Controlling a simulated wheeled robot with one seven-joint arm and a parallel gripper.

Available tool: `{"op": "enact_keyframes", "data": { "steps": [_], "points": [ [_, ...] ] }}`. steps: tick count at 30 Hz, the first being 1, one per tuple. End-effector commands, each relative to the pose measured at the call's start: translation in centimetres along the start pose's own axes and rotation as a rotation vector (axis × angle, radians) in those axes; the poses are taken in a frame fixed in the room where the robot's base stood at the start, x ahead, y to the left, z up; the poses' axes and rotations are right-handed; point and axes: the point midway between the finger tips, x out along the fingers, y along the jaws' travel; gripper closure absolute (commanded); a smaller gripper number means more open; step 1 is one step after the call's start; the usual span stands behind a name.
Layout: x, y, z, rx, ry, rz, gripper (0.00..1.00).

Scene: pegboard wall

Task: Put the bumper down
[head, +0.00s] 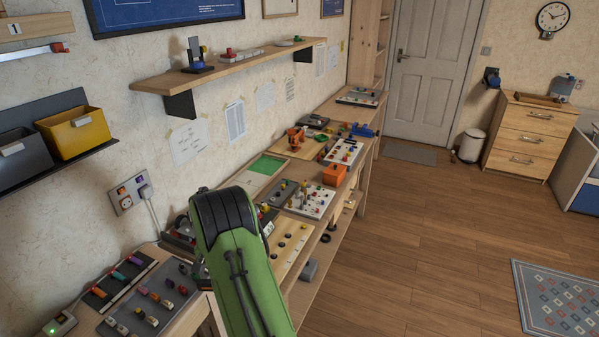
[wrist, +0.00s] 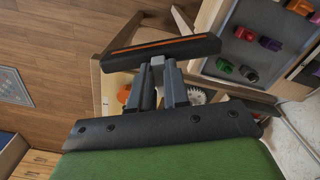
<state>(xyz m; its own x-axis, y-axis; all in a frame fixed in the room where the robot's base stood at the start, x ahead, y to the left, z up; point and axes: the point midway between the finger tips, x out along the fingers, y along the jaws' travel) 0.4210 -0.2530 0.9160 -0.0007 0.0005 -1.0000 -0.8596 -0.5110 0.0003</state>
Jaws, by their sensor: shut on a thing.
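The bumper (wrist: 190,46) is a long black bar with an orange stripe along it. It shows in the wrist view, lying across the front of my gripper (wrist: 160,68). The grey fingers are shut on the bumper near its middle and hold it slightly tilted, its right end higher in the picture. It appears to be above the bench edge, but whether it touches anything below cannot be told. In the head view my green arm hides the gripper and most or all of the bumper.
The long wooden bench (head: 185,321) runs along the wall, crowded with boards and small parts. A grey tray (head: 119,325) with coloured pieces is at the near left; it also shows in the wrist view (wrist: 232,68). An orange box (head: 334,175) stands farther along. The floor (head: 430,240) at right is open.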

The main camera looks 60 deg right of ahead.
Motion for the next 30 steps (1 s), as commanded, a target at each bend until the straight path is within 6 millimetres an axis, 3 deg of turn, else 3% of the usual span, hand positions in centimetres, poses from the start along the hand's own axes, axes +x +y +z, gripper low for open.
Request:
{"op": "enact_keyframes", "data": {
  "steps": [6, 13, 21, 27, 30],
  "points": [
    [3.0, -4.4, 9.0, -0.399, -0.004, 0.001, 1.00],
    [5.4, -7.7, 15.6, -0.707, -0.002, 0.000, 1.00],
    [7.2, -10.2, 20.6, -0.936, -0.002, 0.000, 1.00],
    [8.0, -11.3, 22.9, -1.040, -0.003, 0.000, 1.00],
    [8.0, -11.3, 22.7, -1.036, -0.002, -0.001, 1.00]
  ]
}}
